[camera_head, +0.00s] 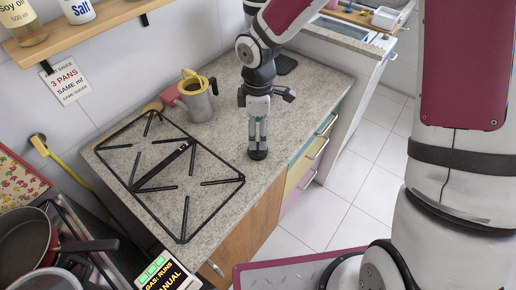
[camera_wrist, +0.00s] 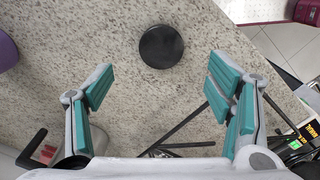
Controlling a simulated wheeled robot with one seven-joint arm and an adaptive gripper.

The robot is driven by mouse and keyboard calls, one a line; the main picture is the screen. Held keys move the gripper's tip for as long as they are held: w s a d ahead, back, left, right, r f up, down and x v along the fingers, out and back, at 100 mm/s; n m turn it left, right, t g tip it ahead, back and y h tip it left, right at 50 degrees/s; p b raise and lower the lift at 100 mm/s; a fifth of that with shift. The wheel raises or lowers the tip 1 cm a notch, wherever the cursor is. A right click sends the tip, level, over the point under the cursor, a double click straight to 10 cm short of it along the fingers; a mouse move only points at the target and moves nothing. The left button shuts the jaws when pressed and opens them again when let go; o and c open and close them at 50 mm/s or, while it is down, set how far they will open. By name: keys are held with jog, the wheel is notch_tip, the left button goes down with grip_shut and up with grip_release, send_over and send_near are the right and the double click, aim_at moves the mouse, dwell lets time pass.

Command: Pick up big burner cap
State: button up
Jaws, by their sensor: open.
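The big burner cap is a round black disc (camera_wrist: 161,46) lying flat on the speckled stone counter, ahead of and between my fingertips in the wrist view. In the head view it is the dark disc (camera_head: 258,154) at the lower end of my gripper. My gripper (camera_head: 258,138) points down over the counter. In the wrist view my gripper (camera_wrist: 160,72) is open, its teal-padded fingers wide apart with nothing between them. I cannot tell from the head view whether a finger touches the cap.
A black grate (camera_head: 185,175) lies on the counter left of my gripper. A metal jug (camera_head: 197,103) with something yellow on top stands behind it. Pans (camera_head: 30,245) are at the lower left. Bare counter (camera_head: 225,140) surrounds the cap; the counter's front edge is close on its right.

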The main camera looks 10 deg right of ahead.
aim_at(258, 151)
notch_tip(258, 151, down, 7)
jog(key=shift+s+d+f+p, duration=0.15)
jog(key=shift+p, duration=0.2)
jog(key=c, duration=1.3)
